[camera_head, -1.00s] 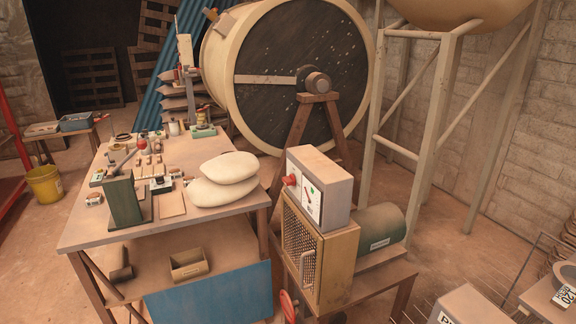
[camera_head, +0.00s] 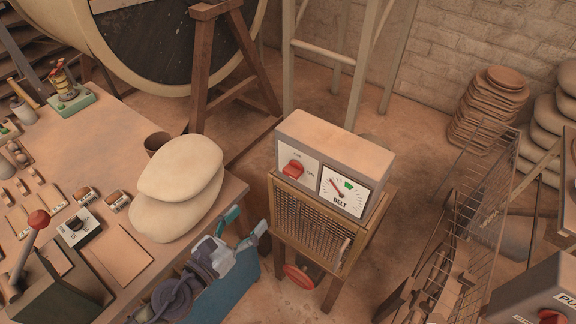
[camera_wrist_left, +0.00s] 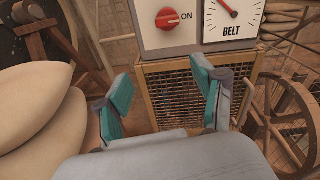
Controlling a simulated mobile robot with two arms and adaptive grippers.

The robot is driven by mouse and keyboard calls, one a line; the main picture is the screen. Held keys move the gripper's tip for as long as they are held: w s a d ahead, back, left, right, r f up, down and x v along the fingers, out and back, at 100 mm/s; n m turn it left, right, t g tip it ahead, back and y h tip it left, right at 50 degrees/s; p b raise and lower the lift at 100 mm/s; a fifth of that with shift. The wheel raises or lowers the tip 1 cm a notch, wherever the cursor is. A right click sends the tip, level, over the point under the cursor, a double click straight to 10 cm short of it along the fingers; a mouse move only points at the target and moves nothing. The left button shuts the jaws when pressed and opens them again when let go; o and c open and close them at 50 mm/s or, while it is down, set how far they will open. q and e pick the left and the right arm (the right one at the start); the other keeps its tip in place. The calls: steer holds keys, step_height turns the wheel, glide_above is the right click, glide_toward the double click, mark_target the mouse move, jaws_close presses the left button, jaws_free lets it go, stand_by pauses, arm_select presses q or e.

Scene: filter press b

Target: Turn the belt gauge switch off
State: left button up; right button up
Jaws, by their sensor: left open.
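The belt gauge box (camera_head: 335,150) is a grey case on top of a mesh-fronted wooden cabinet. Its front carries a red rotary switch (camera_head: 292,168) on the left and a white dial (camera_head: 345,190) marked BELT on the right. In the left wrist view the red switch (camera_wrist_left: 167,18) shows at the top, with ON printed to its right; its pale mark appears to face ON. The dial (camera_wrist_left: 232,18) is beside it, its needle pointing up-left. My left gripper (camera_head: 246,224) is open and empty, in front of and below the switch, apart from it. My right gripper is out of view.
The mesh cabinet (camera_head: 310,227) has a red handwheel (camera_head: 303,280) below. A wooden table with two pale sacks (camera_head: 178,183) and tools is at the left, close to my left arm. A wire-mesh frame (camera_head: 460,220) stands at the right. Open floor lies between it and the cabinet.

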mark_target(289, 174)
arm_select(q)
steer(key=w+d+r+p, duration=0.1)
steer(key=w+d, duration=0.1)
steer(key=w, duration=0.1)
steer(key=w+d+r+m+p, duration=0.1)
steer(key=w+d, duration=0.2)
steer(key=w+d+r+m+p, duration=0.1)
steer(key=w+d, duration=0.2)
steer(key=shift+w+d+r+h, duration=0.1)
steer(key=shift+w+d+h, duration=0.1)
steer(key=shift+h, duration=0.2)
steer(key=shift+w+d, duration=0.35)
steer(key=shift+w, duration=0.1)
steer(key=c, duration=1.1)
steer(key=shift+c, duration=0.2)
